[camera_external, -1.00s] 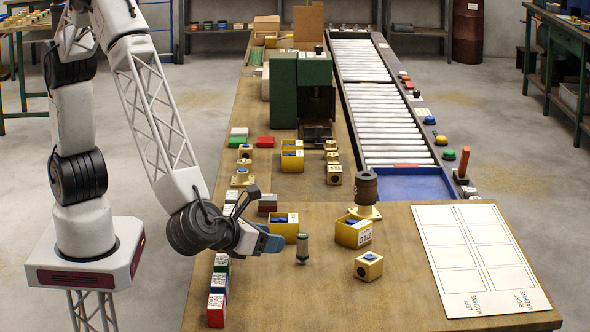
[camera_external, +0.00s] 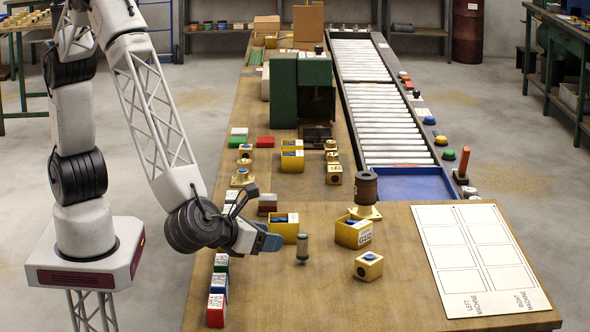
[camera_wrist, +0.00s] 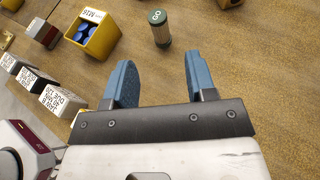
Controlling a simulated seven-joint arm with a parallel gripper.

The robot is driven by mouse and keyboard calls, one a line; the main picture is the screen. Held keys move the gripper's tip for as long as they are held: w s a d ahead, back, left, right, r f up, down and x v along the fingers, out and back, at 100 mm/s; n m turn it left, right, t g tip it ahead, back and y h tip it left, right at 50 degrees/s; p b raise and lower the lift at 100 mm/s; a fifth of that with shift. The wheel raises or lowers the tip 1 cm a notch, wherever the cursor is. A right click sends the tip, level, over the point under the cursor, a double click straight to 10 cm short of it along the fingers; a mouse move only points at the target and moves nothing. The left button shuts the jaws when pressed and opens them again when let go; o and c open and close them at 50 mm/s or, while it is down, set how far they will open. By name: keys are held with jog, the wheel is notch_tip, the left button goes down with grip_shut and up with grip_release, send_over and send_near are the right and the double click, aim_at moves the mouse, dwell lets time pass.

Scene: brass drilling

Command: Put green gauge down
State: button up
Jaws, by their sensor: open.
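My gripper (camera_external: 272,243) is just left of the gauge in the external view, low over the table. In the wrist view my gripper (camera_wrist: 158,72) has its two blue fingers spread wide apart with nothing between them. The gauge is clear of both fingers.
A yellow bin of blue parts (camera_external: 284,228) is close behind my gripper. Another yellow bin (camera_external: 353,232) and a yellow block (camera_external: 368,266) are to the right. Labelled blocks (camera_external: 217,300) line the left edge. A white sheet (camera_external: 480,260) lies right; the front table is clear.

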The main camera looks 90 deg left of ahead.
jog(key=w+a+r+m+t+h, duration=0.2)
jog(key=w+a+r+m+h, duration=0.5)
jog(key=a+r+m, duration=0.35)
jog(key=s+a+r+m+g+h, duration=0.2)
jog(key=s+a+r+m+h, duration=0.15)
jog(key=a+r+m, duration=0.65)
jog(key=s+a+f+m+g+y, duration=0.1)
jog(key=s+a+m+g, duration=0.3)
jog(key=s+a+m, duration=0.7)
jog(key=s+a+f+m+g+y, duration=0.2)
jog(key=s+a+m, duration=0.9)
jog(key=s, duration=0.7)
jog(key=a+f+g, duration=0.1)
jog(key=a+g, duration=0.1)
jog(key=a, duration=0.1)
jog(key=shift+a+g, duration=0.15)
jog(key=shift+g, duration=0.15)
jog(key=shift+s, duration=0.1)
